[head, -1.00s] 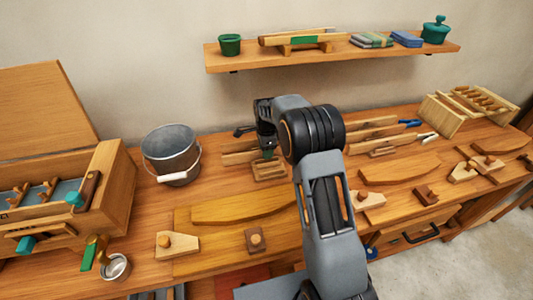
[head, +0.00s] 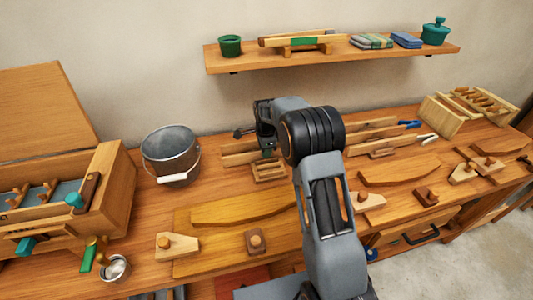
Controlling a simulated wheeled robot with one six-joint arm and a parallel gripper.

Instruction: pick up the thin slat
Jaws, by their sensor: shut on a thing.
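Several long thin wooden slats stand on edge in a low rack on the bench, passing behind my arm. Their left ends (head: 238,159) show left of my gripper, and their right parts (head: 372,134) show right of my arm. My gripper (head: 268,153) points down at the left part of the slats, above the rack's left foot (head: 268,173). It is shut on what looks like one slat. The fingertips are small and partly hidden, so I cannot tell exactly which slat is between them or whether it is clear of the rack.
A metal bucket (head: 170,153) stands left of the slats. A curved board (head: 245,207) lies in front, another (head: 400,170) at right. A wooden rack (head: 455,109) stands at far right. A shelf (head: 335,58) hangs above. An open chest (head: 113,185) stands at left.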

